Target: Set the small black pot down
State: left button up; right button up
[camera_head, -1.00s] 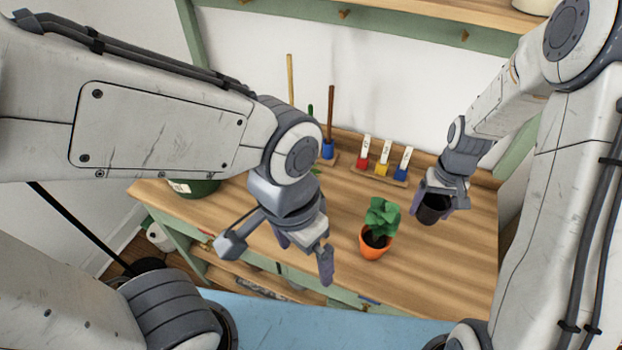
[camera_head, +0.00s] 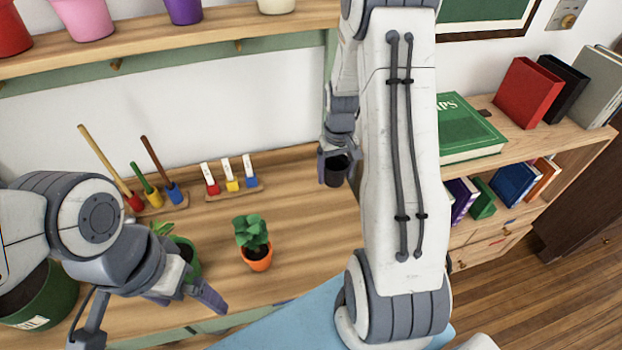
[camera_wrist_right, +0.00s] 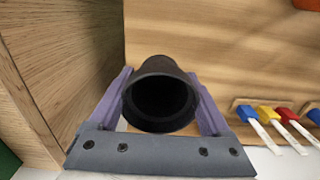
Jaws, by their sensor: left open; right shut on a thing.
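The small black pot (camera_head: 335,170) is in my right gripper (camera_head: 336,160), over the right end of the wooden bench in the head view. In the right wrist view the pot (camera_wrist_right: 160,98) sits between the two purple fingers of my right gripper (camera_wrist_right: 160,105), with its dark open mouth towards the camera. I cannot tell whether its base touches the bench. My left gripper (camera_head: 190,294) is open and empty over the front left of the bench, left of the orange potted plant (camera_head: 257,262).
The wooden bench top (camera_head: 305,225) is clear between the orange plant and the black pot. Labelled coloured blocks (camera_head: 232,184) stand in a rack at the back. A large green pot (camera_head: 45,300) is at the left. A bookshelf (camera_head: 480,190) stands to the right.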

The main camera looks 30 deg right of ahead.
send_over(317, 188)
notch_tip(317, 188, down, 4)
jog(key=shift+a+r+p, duration=0.1)
jog(key=shift+p, duration=0.25)
jog(key=shift+f+p, duration=0.3)
jog(key=shift+f, duration=1.65)
jog(key=shift+f, duration=0.15)
jog(key=o, duration=1.2)
jog(key=shift+c, duration=0.2)
notch_tip(317, 188, up, 8)
jog(key=shift+b, duration=0.4)
jog(key=shift+f, duration=0.1)
